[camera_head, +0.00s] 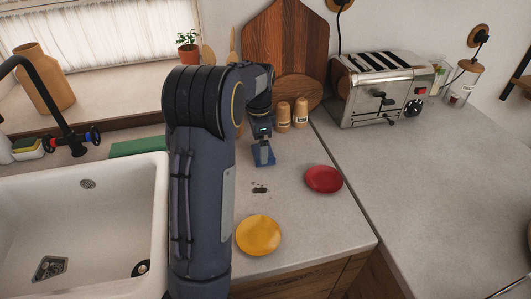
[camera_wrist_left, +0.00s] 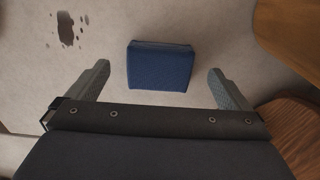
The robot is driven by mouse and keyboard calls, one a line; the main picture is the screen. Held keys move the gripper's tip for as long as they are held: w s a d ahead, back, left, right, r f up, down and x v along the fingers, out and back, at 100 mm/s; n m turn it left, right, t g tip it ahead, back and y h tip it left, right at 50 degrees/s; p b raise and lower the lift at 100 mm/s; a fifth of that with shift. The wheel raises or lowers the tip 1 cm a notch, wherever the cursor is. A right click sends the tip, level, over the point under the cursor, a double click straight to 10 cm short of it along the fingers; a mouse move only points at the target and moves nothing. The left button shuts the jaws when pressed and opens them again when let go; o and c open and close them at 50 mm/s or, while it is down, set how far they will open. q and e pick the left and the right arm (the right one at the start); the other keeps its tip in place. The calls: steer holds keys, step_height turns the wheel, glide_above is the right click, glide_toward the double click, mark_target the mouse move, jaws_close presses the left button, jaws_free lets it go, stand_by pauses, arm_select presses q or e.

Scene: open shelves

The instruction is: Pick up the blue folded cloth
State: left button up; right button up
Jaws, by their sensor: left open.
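The blue folded cloth (camera_wrist_left: 160,68) lies on the pale counter, ahead of and between the spread fingers of my left gripper (camera_wrist_left: 160,83) in the left wrist view. The gripper is open, with nothing between its fingertips that I can see it touching. In the head view, the left gripper (camera_head: 263,154) is low over the counter at the cloth (camera_head: 264,159), which is partly hidden by it. My right gripper is not in view.
A dark stain (camera_head: 260,188) marks the counter, with a yellow plate (camera_head: 258,235) and a red plate (camera_head: 323,179) nearby. Two shakers (camera_head: 292,115) and wooden boards (camera_head: 289,45) stand behind. A toaster (camera_head: 381,87) is at the right, a sink (camera_head: 80,220) at the left.

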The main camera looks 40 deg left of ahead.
arm_select(q)
steer(key=shift+s+f, duration=0.1)
steer(key=shift+f, duration=1.15)
steer(key=c, duration=1)
steer(key=shift+r, duration=0.15)
steer(key=shift+r, duration=0.2)
step_height(320, 180, up, 3)
steer(key=shift+s+d+r, duration=0.1)
steer(key=shift+s, duration=0.05)
steer(key=shift+s+d+r+b, duration=0.3)
steer(key=shift+s+d+r, duration=1.15)
steer(key=shift+s, duration=0.4)
steer(key=shift+s+d+r+b, duration=0.3)
steer(key=shift+s+d+r, duration=0.9)
steer(key=shift+s+r, duration=0.5)
steer(key=shift+s+d+r+b, duration=0.3)
steer(key=shift+s+d+r, duration=1.1)
steer(key=shift+s, duration=0.55)
